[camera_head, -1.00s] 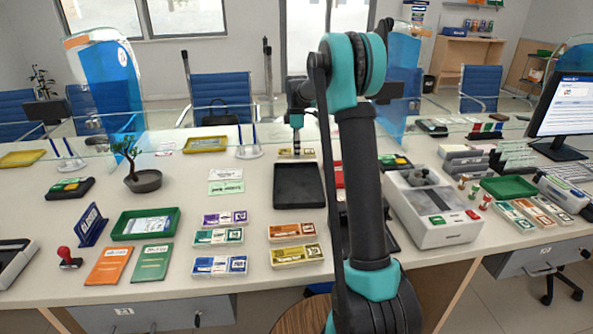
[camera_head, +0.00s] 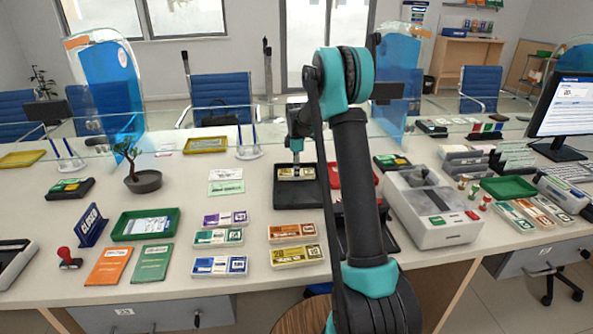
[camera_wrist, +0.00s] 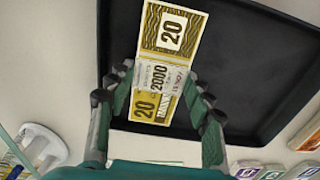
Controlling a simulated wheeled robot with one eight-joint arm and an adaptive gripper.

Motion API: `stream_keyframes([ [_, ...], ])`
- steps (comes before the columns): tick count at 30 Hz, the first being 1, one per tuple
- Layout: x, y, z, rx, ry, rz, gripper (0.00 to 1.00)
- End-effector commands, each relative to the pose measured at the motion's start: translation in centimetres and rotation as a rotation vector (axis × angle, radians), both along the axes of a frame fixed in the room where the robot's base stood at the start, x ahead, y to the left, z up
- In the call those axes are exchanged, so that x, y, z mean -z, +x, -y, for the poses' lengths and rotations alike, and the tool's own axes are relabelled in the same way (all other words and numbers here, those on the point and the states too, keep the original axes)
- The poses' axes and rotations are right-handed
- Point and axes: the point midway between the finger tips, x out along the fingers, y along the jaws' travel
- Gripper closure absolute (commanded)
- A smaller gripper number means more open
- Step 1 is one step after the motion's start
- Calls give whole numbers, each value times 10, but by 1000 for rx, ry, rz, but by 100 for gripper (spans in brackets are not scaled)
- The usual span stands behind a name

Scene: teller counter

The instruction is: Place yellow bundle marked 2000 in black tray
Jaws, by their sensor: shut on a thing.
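The yellow bundle (camera_wrist: 163,75), with a pale band reading 2000 and the number 20 on its face, is between the fingers of my gripper (camera_wrist: 160,88) in the wrist view. My gripper is shut on it. In the head view the yellow bundle (camera_head: 296,174) shows over the far part of the black tray (camera_head: 299,197). In the wrist view the bundle lies over the left part of the tray's floor (camera_wrist: 250,70). Whether it touches the floor I cannot tell. My arm stands just right of the tray and hides some of the counter.
Nearer on the counter are an orange bundle (camera_head: 292,232) and another yellow bundle (camera_head: 297,255). Purple, green and blue bundles lie to their left. A red tray (camera_head: 335,176) is close at the right, partly behind my arm. A grey-white machine (camera_head: 433,208) stands farther right.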

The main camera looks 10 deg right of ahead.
Motion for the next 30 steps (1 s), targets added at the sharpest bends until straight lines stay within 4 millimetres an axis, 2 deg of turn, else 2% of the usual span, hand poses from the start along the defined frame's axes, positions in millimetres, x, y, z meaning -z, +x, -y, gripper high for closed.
stream_keyframes([
  [2, 2, 0, 0, 0, 0, 0, 80],
  [3, 3, 0, 0, 0, 0, 0, 48],
  [8, 2, 0, 0, 0, 0, 0, 28],
  [20, -4, 0, 0, 0, 0, 0, 28],
  [23, -17, 0, 0, 0, 0, 0, 28],
  [30, -66, 0, 0, 0, 0, 0, 28],
])
